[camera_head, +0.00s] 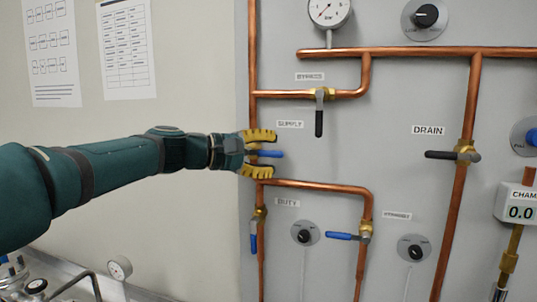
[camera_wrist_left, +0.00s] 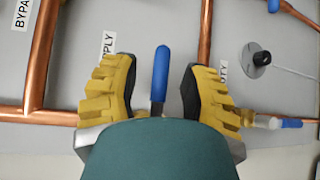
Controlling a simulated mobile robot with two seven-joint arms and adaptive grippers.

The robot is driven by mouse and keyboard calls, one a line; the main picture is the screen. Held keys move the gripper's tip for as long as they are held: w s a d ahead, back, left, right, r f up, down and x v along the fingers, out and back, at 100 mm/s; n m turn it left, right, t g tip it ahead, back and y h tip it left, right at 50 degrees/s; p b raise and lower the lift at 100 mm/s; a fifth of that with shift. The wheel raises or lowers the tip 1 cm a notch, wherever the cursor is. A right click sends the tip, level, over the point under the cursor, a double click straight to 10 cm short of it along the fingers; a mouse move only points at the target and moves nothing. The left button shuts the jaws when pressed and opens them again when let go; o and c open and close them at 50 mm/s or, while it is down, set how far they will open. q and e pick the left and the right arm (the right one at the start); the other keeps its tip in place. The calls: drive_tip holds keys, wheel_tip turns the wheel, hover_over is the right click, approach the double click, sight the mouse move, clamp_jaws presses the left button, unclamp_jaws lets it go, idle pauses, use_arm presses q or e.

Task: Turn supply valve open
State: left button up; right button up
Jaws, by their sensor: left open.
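The supply valve's blue lever (camera_head: 268,153) sticks out to the right, level, just below the SUPPLY label (camera_head: 290,124) in the head view. My left gripper (camera_head: 262,153) is open, with one yellow finger above the lever and one below it. In the left wrist view the blue lever (camera_wrist_left: 160,75) stands between the two open fingers (camera_wrist_left: 160,88), with a gap on each side. The valve body is hidden behind my gripper. My right gripper is not in view.
A bypass valve with a dark lever (camera_head: 319,120) is above right. A duty valve with a blue lever (camera_head: 254,235) hangs below, near another blue lever (camera_head: 342,236). Copper pipes (camera_head: 310,187) cross the grey panel. The drain valve (camera_head: 464,153) is farther right.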

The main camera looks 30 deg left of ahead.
use_arm(q)
drive_tip(key=shift+w+d, duration=0.15)
drive_tip(key=shift+w, duration=0.05)
clamp_jaws()
idle(0.4)
